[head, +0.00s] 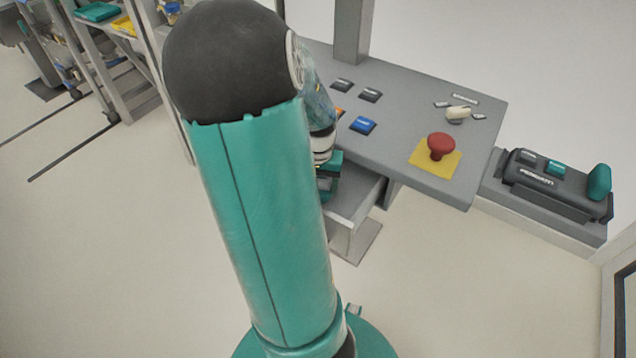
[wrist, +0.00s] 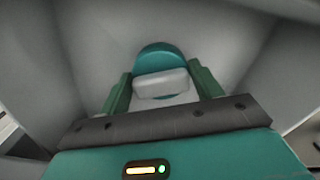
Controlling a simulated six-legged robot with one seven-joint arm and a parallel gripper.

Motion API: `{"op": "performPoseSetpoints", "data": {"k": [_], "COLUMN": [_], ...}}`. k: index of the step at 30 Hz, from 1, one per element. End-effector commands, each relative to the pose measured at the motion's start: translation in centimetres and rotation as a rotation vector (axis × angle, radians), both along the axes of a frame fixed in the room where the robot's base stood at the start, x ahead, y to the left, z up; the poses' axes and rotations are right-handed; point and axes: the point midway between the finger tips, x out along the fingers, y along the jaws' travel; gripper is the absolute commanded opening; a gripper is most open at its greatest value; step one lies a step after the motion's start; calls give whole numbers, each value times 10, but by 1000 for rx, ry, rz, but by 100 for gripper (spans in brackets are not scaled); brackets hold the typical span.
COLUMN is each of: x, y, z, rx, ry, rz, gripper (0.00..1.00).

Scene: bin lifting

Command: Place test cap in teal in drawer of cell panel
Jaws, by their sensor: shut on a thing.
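My gripper (wrist: 162,82) is shut on the test cap, a rounded teal piece (wrist: 158,57) with a pale grey block on its near side. Its two green fingers flank the cap. Grey walls surround the gripper and cap in the wrist view, which looks into the open drawer (wrist: 235,40). In the head view my gripper (head: 328,178) is mostly hidden behind my arm, at the drawer (head: 352,215) under the cell panel (head: 400,140). The cap cannot be made out in the head view. Whether it touches the drawer floor is unclear.
The panel top bears a red mushroom button (head: 440,146) on a yellow plate, a blue button (head: 362,125), dark buttons and a pale knob (head: 458,113). A dark box with a teal handle (head: 598,182) stands at the right. A shelf rack (head: 120,60) stands at the left. The floor in front is clear.

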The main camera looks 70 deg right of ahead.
Motion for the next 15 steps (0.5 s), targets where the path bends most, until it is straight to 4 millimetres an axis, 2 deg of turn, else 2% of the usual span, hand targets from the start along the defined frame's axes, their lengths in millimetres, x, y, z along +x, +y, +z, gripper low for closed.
{"op": "performPoseSetpoints", "data": {"k": [10,11,13,14,15], "x": [0,0,0,0,0], "y": [0,0,0,0,0], "z": [-4,-4,-4,-4,-4], "rx": [-1,-1,-2,-1,-1], "ry": [-1,-1,-1,-1,-1], "rz": [1,1,1,1,1], "gripper": [37,68,82,86,86]}}
